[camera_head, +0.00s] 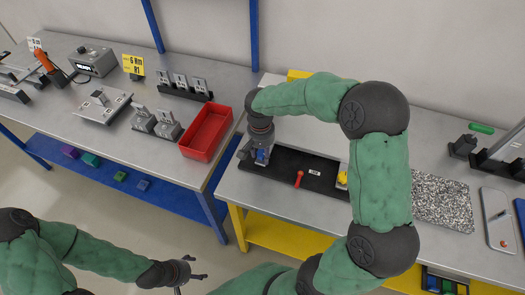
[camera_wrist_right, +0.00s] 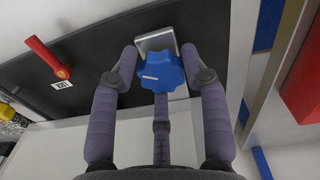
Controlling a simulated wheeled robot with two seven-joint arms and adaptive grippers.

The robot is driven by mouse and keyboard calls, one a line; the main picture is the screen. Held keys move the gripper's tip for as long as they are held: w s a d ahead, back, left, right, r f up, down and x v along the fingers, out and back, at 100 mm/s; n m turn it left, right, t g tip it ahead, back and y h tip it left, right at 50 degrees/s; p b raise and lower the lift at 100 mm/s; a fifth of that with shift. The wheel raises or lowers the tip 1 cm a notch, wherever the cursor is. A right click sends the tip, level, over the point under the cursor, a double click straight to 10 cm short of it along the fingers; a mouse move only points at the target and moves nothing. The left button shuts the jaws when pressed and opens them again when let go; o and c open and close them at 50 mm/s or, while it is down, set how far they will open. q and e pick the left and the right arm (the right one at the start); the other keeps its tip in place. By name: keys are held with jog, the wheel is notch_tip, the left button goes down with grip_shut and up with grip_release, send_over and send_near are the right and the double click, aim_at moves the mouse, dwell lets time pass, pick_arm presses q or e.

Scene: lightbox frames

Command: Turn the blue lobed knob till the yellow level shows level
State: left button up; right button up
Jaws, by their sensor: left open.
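The blue lobed knob (camera_wrist_right: 160,72) sits on a light metal plate in the right wrist view. In the head view, a small part of the blue knob (camera_head: 262,155) shows below my right gripper (camera_head: 256,152). My right gripper's fingers (camera_wrist_right: 159,55) stand open on either side of the knob, with no clear grip on it. A yellow piece (camera_head: 342,178) on the black board, partly hidden by my right arm, may be the yellow level; its reading cannot be made out. My left gripper (camera_head: 196,270) is open and empty, away from the bench.
A red-handled lever (camera_head: 299,178) stands on the black board (camera_head: 275,172) beside the knob; it also shows in the wrist view (camera_wrist_right: 48,57). A red bin (camera_head: 207,132) stands on the left bench. A speckled slab (camera_head: 443,203) lies right of my arm.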

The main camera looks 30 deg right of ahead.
aim_at(261, 154)
jog(key=shift+o, duration=1)
jog(key=shift+s+a+f, duration=0.1)
jog(key=shift+f, duration=0.1)
jog(key=shift+r, duration=0.3)
jog(key=shift+w+r, duration=0.2)
jog(key=shift+r, duration=0.15)
notch_tip(261, 154, up, 11)
jog(key=shift+a, duration=0.15)
jog(key=shift+r, duration=0.1)
